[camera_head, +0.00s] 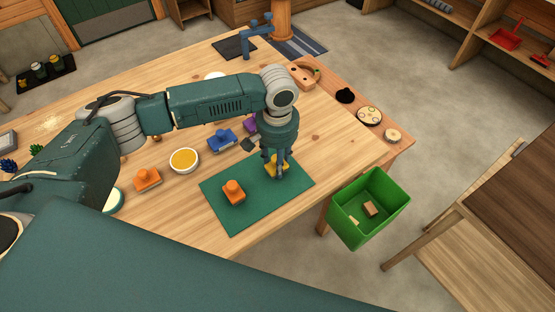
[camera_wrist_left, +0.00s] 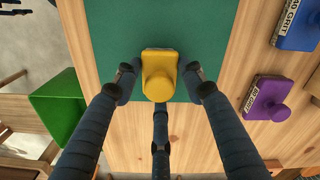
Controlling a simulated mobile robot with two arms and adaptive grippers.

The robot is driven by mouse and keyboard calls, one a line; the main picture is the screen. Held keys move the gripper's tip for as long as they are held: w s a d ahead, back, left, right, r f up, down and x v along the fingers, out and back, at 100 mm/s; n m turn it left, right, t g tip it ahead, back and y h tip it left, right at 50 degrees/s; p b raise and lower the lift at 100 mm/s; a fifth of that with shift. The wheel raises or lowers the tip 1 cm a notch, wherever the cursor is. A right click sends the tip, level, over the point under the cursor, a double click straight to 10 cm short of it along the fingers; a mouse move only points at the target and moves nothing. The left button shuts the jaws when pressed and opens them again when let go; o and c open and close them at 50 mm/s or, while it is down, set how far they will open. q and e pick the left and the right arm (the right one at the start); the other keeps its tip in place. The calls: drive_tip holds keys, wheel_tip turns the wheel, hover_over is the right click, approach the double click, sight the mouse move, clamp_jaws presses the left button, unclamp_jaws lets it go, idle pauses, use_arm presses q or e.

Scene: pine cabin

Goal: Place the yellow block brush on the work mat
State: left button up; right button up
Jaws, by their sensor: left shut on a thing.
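The yellow block brush (camera_head: 269,165) is between the fingers of my left gripper (camera_head: 278,172), over the far right part of the green work mat (camera_head: 240,215). In the left wrist view the yellow block brush (camera_wrist_left: 160,75) shows its round knob, with the left gripper's fingers (camera_wrist_left: 160,85) shut around it and the green mat (camera_wrist_left: 170,22) behind it. I cannot tell whether its underside touches the mat. An orange block brush (camera_head: 233,192) stands on the left part of the mat. My right gripper is not in view.
A second orange block brush (camera_head: 147,178), a bowl (camera_head: 184,160), a blue block brush (camera_head: 222,140) and a purple one (camera_head: 251,123) stand left of and beyond the mat. A green bin (camera_head: 355,220) is at the table's right edge. The mat's near middle is clear.

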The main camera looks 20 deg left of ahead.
use_arm(q)
drive_tip(key=shift+f, duration=0.2)
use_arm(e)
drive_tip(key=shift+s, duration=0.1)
use_arm(q)
drive_tip(key=shift+f, duration=0.15)
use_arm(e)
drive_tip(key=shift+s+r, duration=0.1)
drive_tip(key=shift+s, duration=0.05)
use_arm(q)
drive_tip(key=o, duration=1)
drive_tip(key=shift+c, duration=0.2)
drive_tip(key=shift+o, duration=0.3)
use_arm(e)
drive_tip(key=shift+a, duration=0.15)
use_arm(q)
drive_tip(key=shift+r, duration=0.4)
wheel_tip(320, 180, up, 12)
drive_tip(key=shift+f+b, duration=0.2)
drive_tip(key=shift+b, duration=0.7)
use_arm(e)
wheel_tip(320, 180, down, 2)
